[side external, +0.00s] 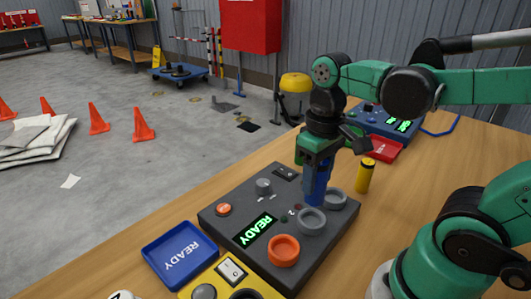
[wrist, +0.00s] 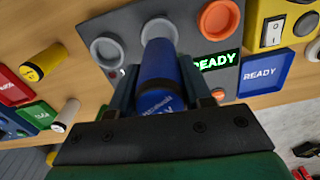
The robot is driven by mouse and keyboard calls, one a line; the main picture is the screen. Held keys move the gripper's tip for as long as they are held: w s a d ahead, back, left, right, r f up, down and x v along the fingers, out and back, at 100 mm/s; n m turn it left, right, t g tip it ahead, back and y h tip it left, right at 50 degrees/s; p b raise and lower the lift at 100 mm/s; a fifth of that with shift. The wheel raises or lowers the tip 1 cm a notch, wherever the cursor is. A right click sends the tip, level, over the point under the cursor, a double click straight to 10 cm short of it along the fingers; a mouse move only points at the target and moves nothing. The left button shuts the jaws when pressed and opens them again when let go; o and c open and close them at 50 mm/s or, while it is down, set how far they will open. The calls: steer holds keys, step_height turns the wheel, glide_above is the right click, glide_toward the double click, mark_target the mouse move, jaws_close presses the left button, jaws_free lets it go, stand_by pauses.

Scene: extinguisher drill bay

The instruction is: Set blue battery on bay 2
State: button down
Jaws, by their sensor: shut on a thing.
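The blue battery (side external: 317,187) is upright in my gripper (side external: 316,168), in the side view just above or at the dark charger box (side external: 238,212). The box has an orange ring (side external: 283,250) at the front and two grey rings, a middle one (side external: 312,220) and a far one (side external: 335,199). The battery's lower end is by the grey rings; I cannot tell whether it is inside one. In the wrist view the blue battery (wrist: 158,85) sits between the fingers of my gripper (wrist: 160,92), its far end overlapping a grey ring.
A yellow battery (side external: 365,176) stands on the wooden table right of the box. A red tray (side external: 384,149) and a second device (side external: 390,122) lie behind. A blue READY tray (side external: 180,254) and a yellow switch box (side external: 222,280) border the box's near left side.

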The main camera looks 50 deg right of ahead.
mark_target(314, 200)
steer(key=shift+f, duration=2.25)
steer(key=shift+f, duration=0.6)
steer(key=c, duration=0.7)
jaws_free()
steer(key=shift+o, duration=0.2)
steer(key=shift+r, duration=5.45)
steer(key=w+a+f+n+t, duration=0.1)
steer(key=w+a+f+t, duration=0.1)
steer(key=w+f+t, duration=0.2)
steer(key=shift+w+f+t, duration=0.3)
steer(key=shift+w+t, duration=0.25)
steer(key=shift+t, duration=1.05)
